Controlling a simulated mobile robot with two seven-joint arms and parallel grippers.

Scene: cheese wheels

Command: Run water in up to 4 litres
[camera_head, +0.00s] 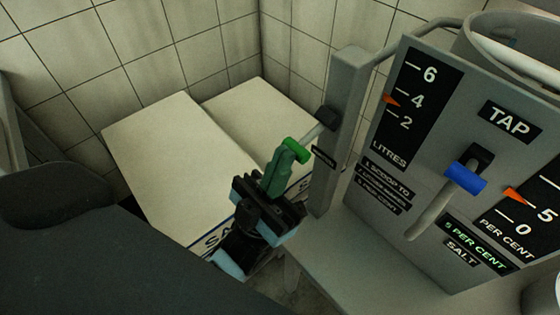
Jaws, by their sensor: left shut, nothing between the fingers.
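The grey panel (440,160) stands at the right, with a black litres scale (407,107) marked 2, 4 and 6. An orange pointer (391,99) sits between its 2 and 4 marks. Below the TAP label (510,119) is a black mount with a blue handle (465,178). A green-ended lever (297,150) sticks out from a grey post (341,130) left of the panel. My left gripper (283,168) is shut and empty, its green fingers right beside the lever's green end; I cannot tell if they touch. My right gripper is not in view.
A round grey vat (515,45) is behind the panel, its inside mostly hidden. A per cent scale (522,214) with an orange pointer is at the right. Pale sacks or boxes (175,150) with partly hidden lettering lie against the tiled wall.

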